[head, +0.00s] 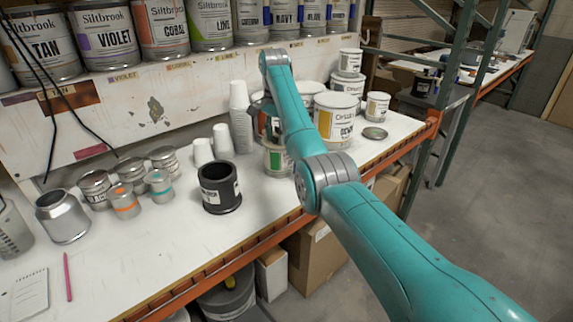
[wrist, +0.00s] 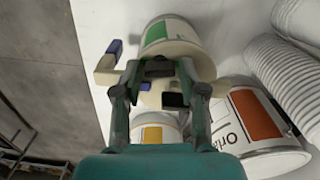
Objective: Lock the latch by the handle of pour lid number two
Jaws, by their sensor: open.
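A white can with a green label (wrist: 165,32) shows at the top of the wrist view. It also stands near the front of the bench in the head view (head: 277,160), partly behind my arm. A cream pour lid (wrist: 190,50) with a projecting arm and a dark blue handle piece (wrist: 114,47) is at the can's near end. My gripper (wrist: 158,72) is open, its fingers over the lid, with nothing visibly held. I cannot tell whether they touch the lid. A dark piece shows between the fingers. The lid's number and the latch's position cannot be read.
An orange-labelled can (wrist: 235,115) is close on the right in the wrist view, with stacked white cups (wrist: 285,75) beyond. A yellow-labelled can (head: 336,115) stands right of my arm. A black pot (head: 220,187) stands left.

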